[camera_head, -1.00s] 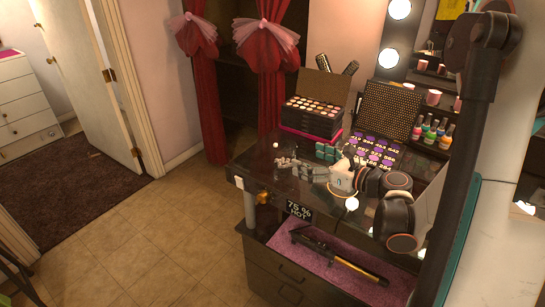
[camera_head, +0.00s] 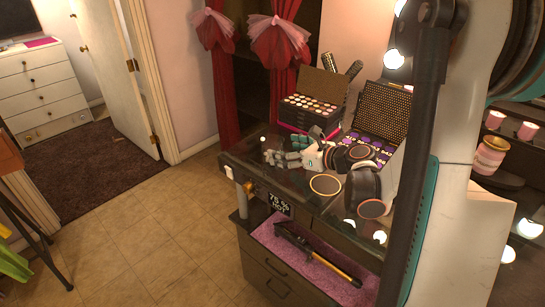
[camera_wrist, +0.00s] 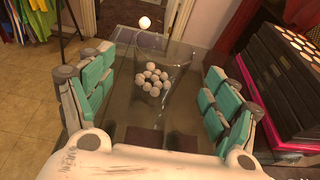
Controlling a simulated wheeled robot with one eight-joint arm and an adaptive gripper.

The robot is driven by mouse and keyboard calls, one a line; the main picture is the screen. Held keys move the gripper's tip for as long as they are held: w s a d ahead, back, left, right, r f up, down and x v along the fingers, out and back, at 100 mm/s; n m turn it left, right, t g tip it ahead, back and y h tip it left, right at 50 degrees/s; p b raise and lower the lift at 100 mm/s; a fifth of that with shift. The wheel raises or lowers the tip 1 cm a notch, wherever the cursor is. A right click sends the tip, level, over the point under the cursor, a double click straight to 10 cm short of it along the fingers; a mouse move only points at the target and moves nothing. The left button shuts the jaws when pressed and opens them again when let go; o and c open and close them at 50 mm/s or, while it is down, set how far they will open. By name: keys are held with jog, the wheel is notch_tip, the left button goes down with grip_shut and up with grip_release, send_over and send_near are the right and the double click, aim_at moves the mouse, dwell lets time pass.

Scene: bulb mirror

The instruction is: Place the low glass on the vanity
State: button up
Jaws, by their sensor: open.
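The low glass (camera_wrist: 180,80) is a clear tumbler in the wrist view, on the dark glassy vanity top (camera_wrist: 120,100). Several small white balls (camera_wrist: 150,82) show in or through it; I cannot tell which. My gripper (camera_wrist: 158,98) is open, with teal-padded fingers on the left and right. The glass is ahead and between the fingers, with no contact visible. In the head view my gripper (camera_head: 285,158) is low over the left part of the vanity (camera_head: 325,205). The glass is too small or hidden to make out there.
A tiered makeup case (camera_head: 312,108) and an open palette (camera_head: 375,120) stand behind my gripper; the case is close to its right in the wrist view (camera_wrist: 285,75). An open drawer with purple lining (camera_head: 315,262) is below.

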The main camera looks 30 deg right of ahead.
aim_at(265, 143)
jog(key=shift+b+x, duration=1.1)
jog(key=shift+x, duration=1.9)
jog(key=shift+r, duration=0.2)
jog(key=shift+c, duration=0.5)
jog(key=c, duration=1.2)
jog(key=shift+r, duration=0.15)
